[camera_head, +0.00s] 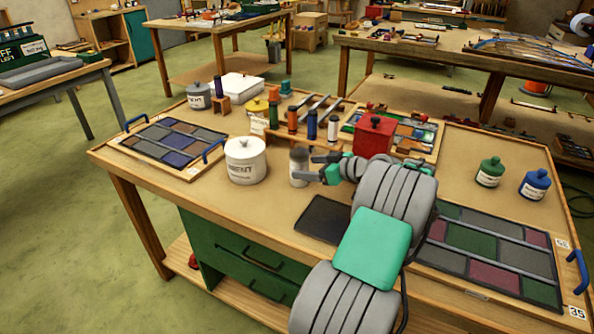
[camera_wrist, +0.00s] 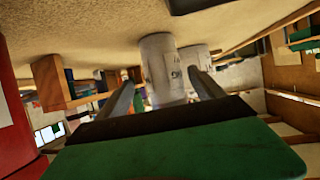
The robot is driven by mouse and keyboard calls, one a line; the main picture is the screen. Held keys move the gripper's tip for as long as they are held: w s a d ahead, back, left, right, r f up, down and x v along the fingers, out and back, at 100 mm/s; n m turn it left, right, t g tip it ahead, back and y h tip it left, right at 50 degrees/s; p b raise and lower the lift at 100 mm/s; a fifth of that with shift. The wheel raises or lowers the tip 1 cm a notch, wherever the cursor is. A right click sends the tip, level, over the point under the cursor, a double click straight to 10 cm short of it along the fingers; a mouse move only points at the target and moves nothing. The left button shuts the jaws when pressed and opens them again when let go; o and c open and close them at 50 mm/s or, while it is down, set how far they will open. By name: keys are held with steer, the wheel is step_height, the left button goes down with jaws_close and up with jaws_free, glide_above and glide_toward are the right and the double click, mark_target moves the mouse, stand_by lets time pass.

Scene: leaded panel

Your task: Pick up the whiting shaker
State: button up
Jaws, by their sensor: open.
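The whiting shaker appears to be the small pale grey-white cylinder (camera_head: 299,168) standing upright on the workbench, just right of the large white pot. In the wrist view, which looks upside down, a pale labelled cylinder (camera_wrist: 163,70) shows ahead, in line with the gap between my fingers. My gripper (camera_head: 318,168) is open and low over the bench, at the right side of the shaker with its fingers pointing at it. The wrist view shows both fingers of my gripper (camera_wrist: 165,95) spread apart. I cannot tell whether either finger touches the cylinder.
The white lidded pot (camera_head: 245,163) stands left of the shaker. A red canister (camera_head: 374,137) stands behind my arm. Several coloured bottles in a wooden rack (camera_head: 301,138) stand behind the shaker. A dark flat pad (camera_head: 322,218) lies in front. Leaded panels (camera_head: 490,250) lie at both sides.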

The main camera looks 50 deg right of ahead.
mark_target(293, 167)
steer(key=x, duration=0.4)
steer(key=p+x, duration=0.1)
steer(key=x, duration=0.2)
steer(key=shift+a+r, duration=0.1)
steer(key=shift+a, duration=0.2)
steer(key=shift+s+d, duration=0.1)
steer(key=shift+s, duration=0.05)
steer(key=shift+c, duration=0.3)
jaws_close()
